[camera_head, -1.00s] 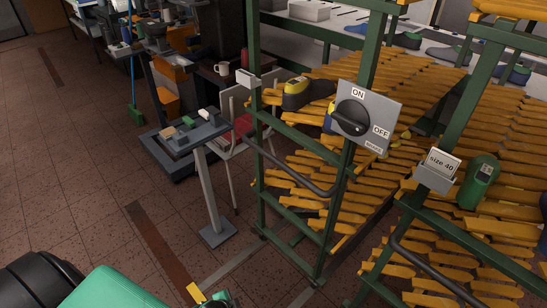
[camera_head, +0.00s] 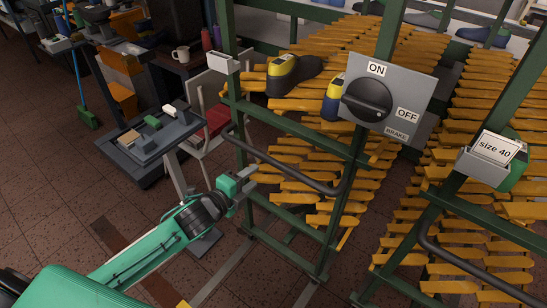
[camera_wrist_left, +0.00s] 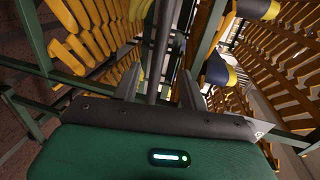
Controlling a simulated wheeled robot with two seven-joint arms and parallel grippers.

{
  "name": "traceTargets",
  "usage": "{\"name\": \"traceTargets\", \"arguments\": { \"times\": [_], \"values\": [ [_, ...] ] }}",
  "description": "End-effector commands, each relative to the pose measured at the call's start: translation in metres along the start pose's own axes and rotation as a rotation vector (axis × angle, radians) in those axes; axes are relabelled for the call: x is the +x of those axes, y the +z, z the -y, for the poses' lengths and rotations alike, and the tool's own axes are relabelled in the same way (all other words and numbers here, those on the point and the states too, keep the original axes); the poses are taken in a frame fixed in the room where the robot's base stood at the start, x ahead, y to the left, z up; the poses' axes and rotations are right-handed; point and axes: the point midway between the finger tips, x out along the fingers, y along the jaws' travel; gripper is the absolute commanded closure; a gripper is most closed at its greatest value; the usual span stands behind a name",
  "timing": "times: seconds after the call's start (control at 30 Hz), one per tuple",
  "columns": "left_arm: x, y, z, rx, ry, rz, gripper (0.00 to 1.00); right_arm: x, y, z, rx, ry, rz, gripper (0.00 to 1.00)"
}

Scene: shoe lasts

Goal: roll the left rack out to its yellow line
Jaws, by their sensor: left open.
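The left rack is a green frame with yellow slats (camera_head: 300,187). It carries a dark handle bar (camera_head: 290,178) and a grey brake plate (camera_head: 413,92) with a black knob (camera_head: 367,101), marked ON and OFF. My left gripper (camera_head: 250,178) is open at the rack's left side, by the left part of the handle bar. In the left wrist view a grey bar (camera_wrist_left: 159,50) runs up between the two fingers (camera_wrist_left: 160,88); whether they touch it I cannot tell. A small yellow patch (camera_head: 183,304) shows on the floor at the bottom edge. My right gripper is not in view.
A second rack with a "size 40" card (camera_head: 495,148) stands close on the right. A small stand with a grey tray top (camera_head: 150,150) is left of the rack, near my left arm. Shoe lasts (camera_head: 292,75) lie on the slats. Open floor (camera_head: 45,190) lies at left.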

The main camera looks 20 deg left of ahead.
Motion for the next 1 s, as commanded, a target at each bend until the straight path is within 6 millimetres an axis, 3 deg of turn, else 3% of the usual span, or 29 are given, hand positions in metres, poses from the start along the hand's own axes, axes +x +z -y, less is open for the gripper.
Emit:
{"name": "traceTargets", "arguments": {
  "times": [0.6, 0.8, 1.0],
  "values": [
    [0.108, 0.000, 0.001, -0.003, 0.000, 0.000, 0.57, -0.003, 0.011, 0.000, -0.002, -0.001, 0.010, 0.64],
    [0.124, 0.000, 0.001, -0.002, 0.000, -0.001, 0.57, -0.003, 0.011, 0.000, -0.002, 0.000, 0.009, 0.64],
    [0.127, 0.000, 0.000, -0.002, 0.001, -0.001, 0.57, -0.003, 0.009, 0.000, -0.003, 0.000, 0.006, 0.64]
  ]
}}
